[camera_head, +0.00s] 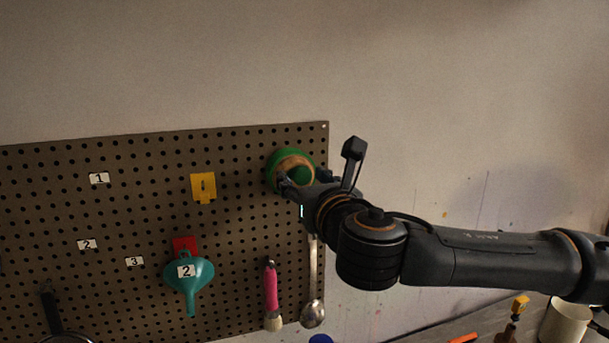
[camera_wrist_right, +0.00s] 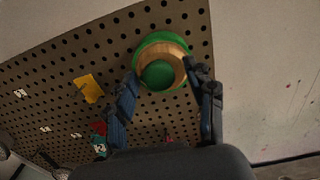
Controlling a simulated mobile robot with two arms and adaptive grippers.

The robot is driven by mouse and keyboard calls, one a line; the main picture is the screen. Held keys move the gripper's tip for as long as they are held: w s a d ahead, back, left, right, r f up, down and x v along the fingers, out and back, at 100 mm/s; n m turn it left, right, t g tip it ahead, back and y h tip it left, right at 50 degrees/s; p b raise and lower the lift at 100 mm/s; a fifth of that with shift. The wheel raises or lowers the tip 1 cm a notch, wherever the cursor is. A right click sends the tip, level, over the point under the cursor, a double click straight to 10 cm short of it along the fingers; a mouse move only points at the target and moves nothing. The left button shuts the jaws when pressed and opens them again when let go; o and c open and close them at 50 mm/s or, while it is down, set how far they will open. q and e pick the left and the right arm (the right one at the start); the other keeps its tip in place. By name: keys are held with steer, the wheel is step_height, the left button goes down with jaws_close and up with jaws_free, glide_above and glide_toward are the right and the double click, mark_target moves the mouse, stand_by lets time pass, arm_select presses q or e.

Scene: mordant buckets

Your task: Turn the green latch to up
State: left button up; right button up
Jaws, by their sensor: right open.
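The green latch (camera_head: 299,173) is a round green disc with a tan ring and a green centre, mounted near the upper right corner of the pegboard (camera_head: 235,160). It also shows in the right wrist view (camera_wrist_right: 157,74). My right gripper (camera_head: 303,178) is open at the latch, with one finger on each side of its lower part. In the right wrist view the right gripper's fingertips (camera_wrist_right: 161,70) straddle the ring and centre; I cannot tell whether they touch it. The fingers hide part of the latch's lower edge. My left gripper is not in view.
A yellow piece (camera_head: 203,187), a teal funnel (camera_head: 188,271), a pink-handled brush (camera_head: 271,290) and a metal spoon (camera_head: 313,300) are on the board. A white mug (camera_head: 566,320) stands at lower right. The wall above the board is bare.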

jaws_close()
